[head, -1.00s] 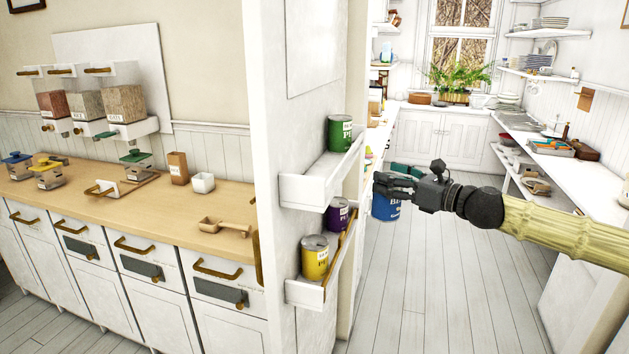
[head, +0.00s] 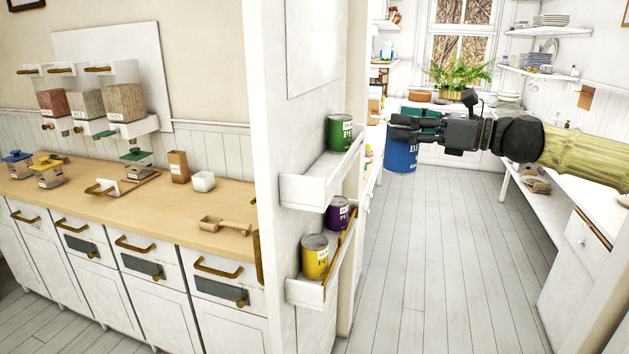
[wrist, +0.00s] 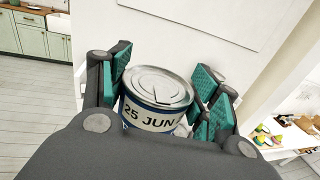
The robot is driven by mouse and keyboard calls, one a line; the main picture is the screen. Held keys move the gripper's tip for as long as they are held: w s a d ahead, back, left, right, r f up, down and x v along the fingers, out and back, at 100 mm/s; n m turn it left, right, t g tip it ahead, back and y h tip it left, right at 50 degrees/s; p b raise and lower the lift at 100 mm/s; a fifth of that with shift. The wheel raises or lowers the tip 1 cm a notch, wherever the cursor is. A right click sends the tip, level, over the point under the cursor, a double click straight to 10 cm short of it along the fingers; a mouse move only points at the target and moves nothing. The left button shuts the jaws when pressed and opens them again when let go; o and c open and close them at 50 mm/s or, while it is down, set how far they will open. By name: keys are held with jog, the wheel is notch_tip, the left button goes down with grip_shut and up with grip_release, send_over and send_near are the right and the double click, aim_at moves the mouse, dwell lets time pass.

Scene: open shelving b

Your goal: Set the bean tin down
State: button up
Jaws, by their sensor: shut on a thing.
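The bean tin (head: 401,156) is blue with white lettering and hangs in the air in the head view, right of the wall shelves. My gripper (head: 405,128) is shut on it near its top, and the arm reaches in from the right. In the wrist view the tin (wrist: 157,98) shows its silver lid and a label reading "25 JUN". The teal finger pads of my gripper (wrist: 162,92) stand on both sides of it. The tin's lower part is hidden in the wrist view.
The upper wall shelf (head: 308,192) holds a green tin (head: 339,133) at its far end, with bare room nearer. The lower shelf (head: 304,291) holds a yellow tin (head: 315,257) and a purple tin (head: 337,213). A wooden counter (head: 235,241) stands at left.

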jog(key=shift+s+d+r+g, duration=0.1)
jog(key=shift+s+r+g, duration=0.1)
jog(key=shift+r, duration=0.3)
jog(key=shift+s+r+g, duration=0.1)
jog(key=shift+s+r, duration=0.1)
jog(key=shift+r, duration=0.35)
jog(key=shift+a, duration=0.3)
jog(key=s+p+x, duration=0.1)
jog(key=x, duration=0.5)
jog(key=s+a+p+x, duration=0.1)
jog(key=p+x, duration=0.1)
jog(key=x, duration=0.4)
jog(key=s+p+x, duration=0.1)
jog(key=x, duration=0.6)
jog(key=shift+a+r, duration=0.25)
jog(key=shift+r, duration=0.05)
jog(key=shift+w+f, duration=0.1)
jog(key=shift+f, duration=0.45)
jog(key=shift+d+f+p, duration=0.3)
jog(key=shift+f+p, duration=0.2)
jog(key=shift+f, duration=0.35)
jog(key=shift+a+f, duration=0.2)
jog(key=shift+f, duration=0.15)
jog(key=shift+d+f+p, duration=0.1)
jog(key=shift+f+p, duration=0.5)
jog(key=shift+f, duration=0.75)
jog(key=shift+a+f+p, duration=0.25)
jog(key=shift+f+p, duration=0.15)
jog(key=shift+f, duration=0.05)
